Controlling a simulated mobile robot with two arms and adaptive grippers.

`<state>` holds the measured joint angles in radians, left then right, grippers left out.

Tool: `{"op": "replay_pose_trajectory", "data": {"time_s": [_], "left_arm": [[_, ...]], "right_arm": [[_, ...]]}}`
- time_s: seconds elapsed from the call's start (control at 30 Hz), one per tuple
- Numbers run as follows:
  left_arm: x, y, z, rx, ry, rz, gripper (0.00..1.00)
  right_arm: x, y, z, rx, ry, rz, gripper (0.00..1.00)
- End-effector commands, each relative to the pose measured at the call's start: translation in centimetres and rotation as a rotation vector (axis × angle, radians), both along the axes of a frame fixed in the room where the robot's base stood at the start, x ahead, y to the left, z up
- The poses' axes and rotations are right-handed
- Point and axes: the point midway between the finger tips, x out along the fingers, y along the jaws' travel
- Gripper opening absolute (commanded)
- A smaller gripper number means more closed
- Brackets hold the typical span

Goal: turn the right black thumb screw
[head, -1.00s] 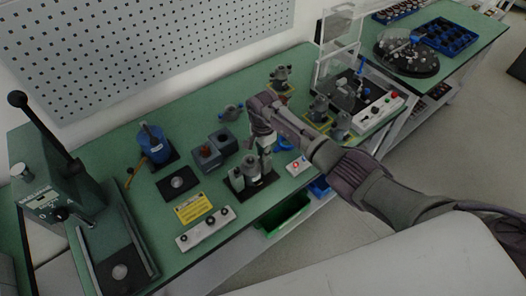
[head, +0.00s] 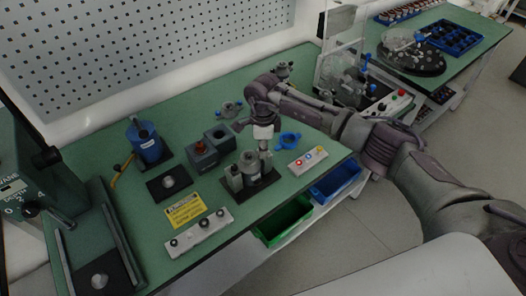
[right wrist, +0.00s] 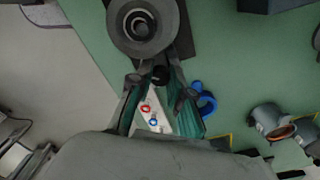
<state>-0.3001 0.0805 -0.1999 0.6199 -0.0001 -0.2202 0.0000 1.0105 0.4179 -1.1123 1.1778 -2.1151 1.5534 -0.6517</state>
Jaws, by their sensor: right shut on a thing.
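The grey metal test fixture (head: 236,181) stands on a black base plate (head: 266,184) near the front edge of the green table. My right gripper (head: 264,150) points down at the right side of this fixture. In the right wrist view, the fixture's round grey body (right wrist: 143,48) is at the top. The black thumb screw (right wrist: 160,76) sticks out from it, between the fingertips of my right gripper (right wrist: 158,82). The fingers are shut on the screw, one on each side. In the head view, the screw is too small to make out. My left gripper is not in view.
A button box (head: 308,160) and a blue ring part (head: 290,140) lie right of the fixture. A yellow label (head: 186,211) and a white switch box (head: 199,231) lie to its left. Green (head: 284,220) and blue (head: 337,182) bins sit below the front edge.

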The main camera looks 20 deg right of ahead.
Motion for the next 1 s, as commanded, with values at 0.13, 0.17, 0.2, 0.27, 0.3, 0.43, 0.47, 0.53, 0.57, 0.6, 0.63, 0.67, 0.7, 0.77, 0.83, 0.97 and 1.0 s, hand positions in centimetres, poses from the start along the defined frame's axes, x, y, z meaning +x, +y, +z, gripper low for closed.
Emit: {"op": "replay_pose_trajectory", "data": {"time_s": [0.13, 0.17, 0.2, 0.27, 0.3, 0.43, 0.47, 0.53, 0.57, 0.6, 0.63, 0.67, 0.7, 0.77, 0.83, 0.97, 1.0], "left_arm": [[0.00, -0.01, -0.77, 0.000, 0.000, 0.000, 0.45], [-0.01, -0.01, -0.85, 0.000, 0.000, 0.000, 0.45], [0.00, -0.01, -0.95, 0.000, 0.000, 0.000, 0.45], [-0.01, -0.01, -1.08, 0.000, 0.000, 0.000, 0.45], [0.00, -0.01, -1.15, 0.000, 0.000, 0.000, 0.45], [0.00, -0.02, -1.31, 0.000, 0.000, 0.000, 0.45], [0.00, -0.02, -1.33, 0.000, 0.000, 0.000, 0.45], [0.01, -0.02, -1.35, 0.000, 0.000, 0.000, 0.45], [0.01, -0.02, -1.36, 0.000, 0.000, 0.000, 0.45], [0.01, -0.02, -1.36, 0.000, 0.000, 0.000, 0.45], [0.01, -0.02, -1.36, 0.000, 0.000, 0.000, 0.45], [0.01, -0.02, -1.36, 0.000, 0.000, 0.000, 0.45], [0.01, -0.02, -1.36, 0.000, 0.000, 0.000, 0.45], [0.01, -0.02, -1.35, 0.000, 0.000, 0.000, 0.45], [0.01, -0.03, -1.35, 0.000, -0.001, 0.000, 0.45], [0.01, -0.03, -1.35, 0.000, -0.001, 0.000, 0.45], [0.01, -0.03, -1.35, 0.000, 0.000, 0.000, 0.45]], "right_arm": [[0.04, -0.04, -0.13, -0.002, -0.002, -0.095, 0.00], [0.04, -0.03, -0.11, 0.000, -0.001, -0.110, 0.00], [0.04, -0.03, -0.08, 0.000, -0.001, -0.130, 0.00], [0.06, -0.04, -0.04, -0.001, -0.001, -0.157, 0.00], [0.07, -0.05, -0.02, -0.001, -0.002, -0.172, 0.00], [0.08, -0.06, 0.03, -0.001, -0.002, -0.207, 0.00], [0.08, -0.06, 0.04, -0.001, -0.002, -0.212, 0.00], [0.07, -0.06, 0.06, -0.001, -0.002, -0.222, 0.00], [0.07, -0.06, 0.06, -0.001, -0.002, -0.225, 0.00], [0.07, -0.06, 0.07, -0.001, -0.002, -0.228, 0.00], [0.07, -0.06, 0.08, -0.001, -0.002, -0.229, 0.00], [0.07, -0.06, 0.08, -0.001, -0.002, -0.230, 0.00], [0.07, -0.05, 0.09, -0.001, -0.002, -0.231, 0.00], [0.07, -0.05, 0.10, -0.001, -0.002, -0.231, 0.00], [0.07, -0.05, 0.10, -0.001, -0.002, -0.230, 0.00], [0.08, -0.05, 0.11, -0.001, -0.002, -0.230, 0.00], [0.08, -0.04, 0.11, -0.001, -0.002, -0.230, 0.24]]}}
